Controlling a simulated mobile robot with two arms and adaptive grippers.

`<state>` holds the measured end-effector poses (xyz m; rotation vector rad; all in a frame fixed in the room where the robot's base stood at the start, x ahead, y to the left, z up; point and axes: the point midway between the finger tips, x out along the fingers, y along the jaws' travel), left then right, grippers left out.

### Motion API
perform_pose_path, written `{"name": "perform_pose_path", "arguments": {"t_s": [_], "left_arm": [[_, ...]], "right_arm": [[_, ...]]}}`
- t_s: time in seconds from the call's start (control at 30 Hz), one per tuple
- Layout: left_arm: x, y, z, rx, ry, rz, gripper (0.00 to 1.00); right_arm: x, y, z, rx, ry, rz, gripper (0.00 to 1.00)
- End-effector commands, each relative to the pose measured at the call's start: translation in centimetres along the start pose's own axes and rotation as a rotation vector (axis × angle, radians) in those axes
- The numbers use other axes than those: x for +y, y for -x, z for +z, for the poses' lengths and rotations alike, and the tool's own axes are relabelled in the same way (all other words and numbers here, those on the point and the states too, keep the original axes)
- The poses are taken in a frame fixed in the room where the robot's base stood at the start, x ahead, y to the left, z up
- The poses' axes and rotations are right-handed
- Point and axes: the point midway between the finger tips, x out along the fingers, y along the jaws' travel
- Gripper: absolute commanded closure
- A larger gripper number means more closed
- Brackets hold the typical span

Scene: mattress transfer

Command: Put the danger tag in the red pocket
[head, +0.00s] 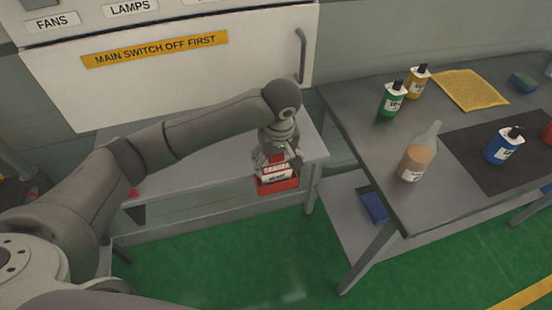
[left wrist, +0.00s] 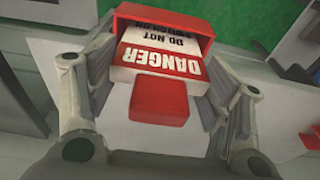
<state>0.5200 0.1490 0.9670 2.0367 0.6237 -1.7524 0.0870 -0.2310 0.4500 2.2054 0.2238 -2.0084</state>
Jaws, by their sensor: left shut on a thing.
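The danger tag (head: 277,173) is a white and red block with "DANGER" and "DO NOT SWITCH ON" lettering. It also shows in the left wrist view (left wrist: 160,62), with a red tab (left wrist: 159,103) between the fingers. My left gripper (head: 275,158) is shut on the tag and points down. The red pocket (head: 279,187) is at the right part of the grey shelf below the cabinet; its rim shows in the left wrist view (left wrist: 175,13). The tag's far end is at the pocket's mouth; I cannot tell how deep it sits. My right gripper is not in view.
The white cabinet (head: 200,75) stands right behind my left arm. A grey table (head: 370,133) on the right holds several bottles, a yellow cloth (head: 470,89) and a dark mat (head: 465,165). The green floor (head: 230,265) in front is clear.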

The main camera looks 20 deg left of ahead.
Motion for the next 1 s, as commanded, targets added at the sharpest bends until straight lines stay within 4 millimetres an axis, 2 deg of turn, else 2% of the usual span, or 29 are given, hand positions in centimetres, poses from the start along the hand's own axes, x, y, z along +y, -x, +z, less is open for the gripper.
{"name": "perform_pose_path", "arguments": {"t_s": [0.1, 0.13, 0.27, 0.63, 0.77, 0.87, 1.0], "left_arm": [[0.0, -0.4, 0.1, 0.000, 0.000, 0.000, 0.52], [0.0, -0.3, 0.0, 0.000, 0.000, 0.000, 0.23], [0.0, -0.2, 0.0, 0.000, 0.000, 0.000, 0.07], [0.0, -0.2, 0.0, 0.000, 0.000, 0.000, 0.06], [0.0, 0.3, 0.0, 0.000, 0.000, 0.000, 0.06], [0.1, 1.4, -0.1, 0.005, -0.001, 0.005, 0.06], [0.1, 4.1, -0.1, 0.006, -0.001, 0.005, 0.06]], "right_arm": [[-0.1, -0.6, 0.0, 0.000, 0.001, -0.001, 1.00], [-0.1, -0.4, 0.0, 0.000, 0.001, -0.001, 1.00], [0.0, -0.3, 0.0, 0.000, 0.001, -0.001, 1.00], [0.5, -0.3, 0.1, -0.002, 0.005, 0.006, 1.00], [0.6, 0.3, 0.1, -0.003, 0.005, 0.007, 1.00], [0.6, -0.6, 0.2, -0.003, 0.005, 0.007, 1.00], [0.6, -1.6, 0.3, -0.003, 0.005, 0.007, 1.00]]}}
